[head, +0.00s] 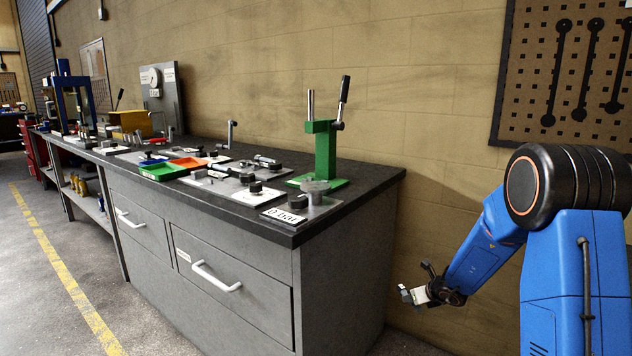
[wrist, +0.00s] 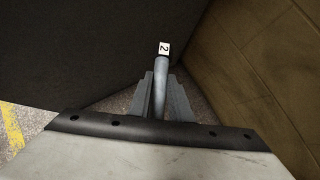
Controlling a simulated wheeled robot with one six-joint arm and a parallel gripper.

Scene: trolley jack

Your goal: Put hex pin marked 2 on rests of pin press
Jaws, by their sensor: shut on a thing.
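My gripper (wrist: 162,98) is shut on the hex pin marked 2 (wrist: 160,76), a grey-blue rod whose far end carries a white tag with a black 2. The pin points away from the gripper between its two grey fingers. In the head view my gripper (head: 420,294) is low, right of the workbench and below its top, apart from it. The pin is too small to make out clearly there. A green press with a lever (head: 325,150) stands on the bench's right end and looks like the pin press; its rests cannot be told apart. A blue-framed press (head: 75,105) stands farther left.
Open floor lies in front.

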